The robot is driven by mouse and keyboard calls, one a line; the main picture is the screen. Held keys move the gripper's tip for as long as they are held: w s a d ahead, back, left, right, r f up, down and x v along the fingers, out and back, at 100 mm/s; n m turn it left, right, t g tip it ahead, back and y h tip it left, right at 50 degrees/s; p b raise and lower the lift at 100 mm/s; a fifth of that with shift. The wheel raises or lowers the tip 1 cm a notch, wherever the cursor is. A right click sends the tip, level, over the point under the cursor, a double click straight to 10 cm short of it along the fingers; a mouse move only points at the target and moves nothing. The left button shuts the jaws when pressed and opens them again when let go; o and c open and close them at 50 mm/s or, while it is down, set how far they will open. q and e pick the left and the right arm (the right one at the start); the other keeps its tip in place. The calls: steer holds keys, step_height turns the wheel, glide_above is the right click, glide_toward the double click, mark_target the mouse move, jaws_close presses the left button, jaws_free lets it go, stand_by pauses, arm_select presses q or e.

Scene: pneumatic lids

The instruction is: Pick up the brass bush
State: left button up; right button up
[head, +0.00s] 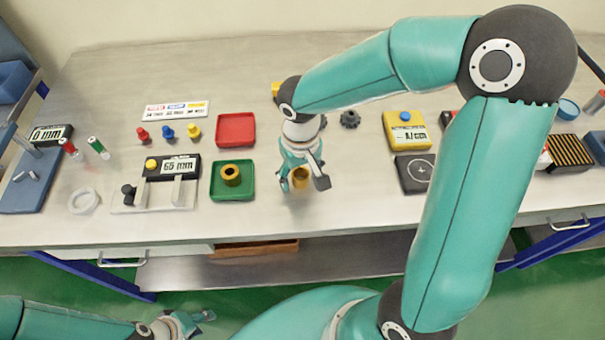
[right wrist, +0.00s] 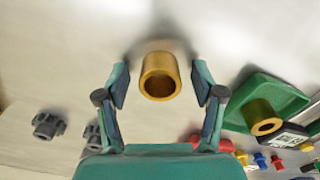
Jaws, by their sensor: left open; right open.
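A brass bush (head: 301,174), a hollow gold-coloured cylinder, stands on the bare bench between the fingers of my right gripper (head: 303,183). In the right wrist view the bush (right wrist: 160,76) is upright, centred between the fingertips, with a clear gap on both sides. My right gripper is open and not touching it. A second brass bush (head: 231,174) stands in the green tray (head: 218,192), left of my right gripper; it also shows in the right wrist view (right wrist: 263,118). My left gripper (head: 201,322) is open and empty, low at the front, off the bench.
A red tray (head: 235,130) lies behind the green one. A gauge reading 65 mm (head: 178,168), a white ring (head: 83,201) and coloured pegs (head: 167,131) are to the left. A dark gear-like part (head: 350,119), a yellow device (head: 406,130) and a dark plate (head: 414,173) are to the right.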

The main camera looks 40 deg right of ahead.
jaws_close()
stand_by(0.3)
steer(key=shift+r, duration=0.15)
